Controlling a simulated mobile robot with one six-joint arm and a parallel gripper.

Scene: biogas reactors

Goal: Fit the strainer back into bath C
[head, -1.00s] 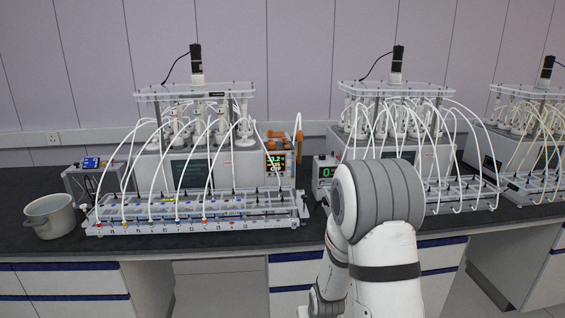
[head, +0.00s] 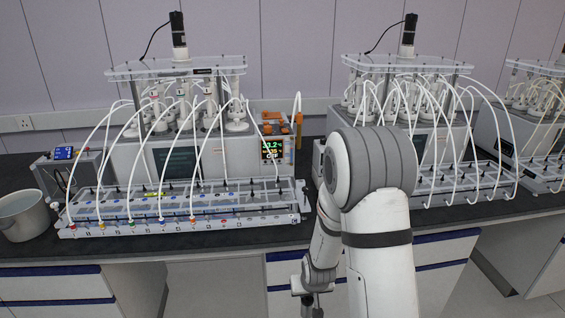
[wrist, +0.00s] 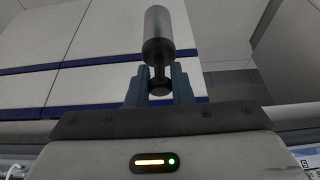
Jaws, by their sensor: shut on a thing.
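My gripper (wrist: 158,90) is shut on the strainer (wrist: 158,35), a grey cylinder with a dark collar and a dark knobbed stem. In the wrist view the stem is between the two blue-grey fingers and the cylinder extends beyond them, over a background of cabinet fronts. In the head view my arm hangs in front of the bench, and the gripper is not clearly seen at the lower edge. Bath units stand on the bench: one at left (head: 125,158), one in the middle (head: 420,125) and one at the right edge (head: 535,125). I cannot read which is bath C.
A grey pot (head: 22,215) stands at the bench's left end. A lit display (head: 272,150) and orange parts are beside the left unit. A narrow strip of dark bench top (head: 160,243) is clear in front.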

